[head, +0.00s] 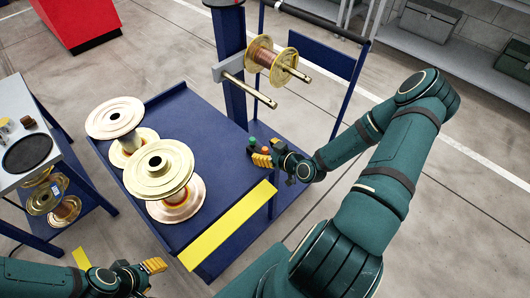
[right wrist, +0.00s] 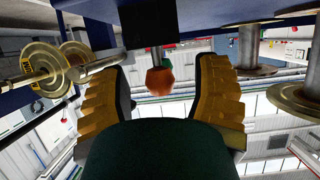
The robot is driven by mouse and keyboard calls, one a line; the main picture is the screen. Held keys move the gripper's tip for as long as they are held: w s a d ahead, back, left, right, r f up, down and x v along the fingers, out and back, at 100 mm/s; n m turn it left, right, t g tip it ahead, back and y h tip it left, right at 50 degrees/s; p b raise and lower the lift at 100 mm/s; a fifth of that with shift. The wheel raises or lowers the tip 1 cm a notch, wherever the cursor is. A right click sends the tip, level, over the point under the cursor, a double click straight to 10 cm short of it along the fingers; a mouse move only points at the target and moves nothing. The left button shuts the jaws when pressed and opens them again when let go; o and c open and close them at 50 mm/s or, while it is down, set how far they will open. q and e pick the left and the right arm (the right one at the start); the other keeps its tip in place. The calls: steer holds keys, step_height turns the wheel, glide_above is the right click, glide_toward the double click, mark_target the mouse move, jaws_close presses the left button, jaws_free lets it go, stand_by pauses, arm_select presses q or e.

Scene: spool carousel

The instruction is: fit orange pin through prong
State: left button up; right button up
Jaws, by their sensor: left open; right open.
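The orange pin's knob (right wrist: 159,82) shows in the right wrist view below a dark block, between the two spread fingers of my right gripper and apart from both. In the head view my right gripper (head: 262,156) is open at the cart's right side, beside a small green knob (head: 252,140); the orange pin is hard to make out there. The post carries two prongs. The nearer prong (head: 248,90) is bare; the farther one (head: 298,73) bears a copper-wire spool (head: 263,57). My left gripper (head: 148,275) is open and empty at the lower left.
Brass-flanged spools (head: 158,168) stand on the blue cart (head: 215,125), which has a yellow front strip (head: 230,225). A side table (head: 15,100) with more spools on its lower shelf stands at left. A blue frame stands behind the prongs. Floor at right is open beyond my arm.

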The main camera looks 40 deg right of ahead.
jaws_close()
stand_by(0.3)
steer(key=shift+r, duration=0.1)
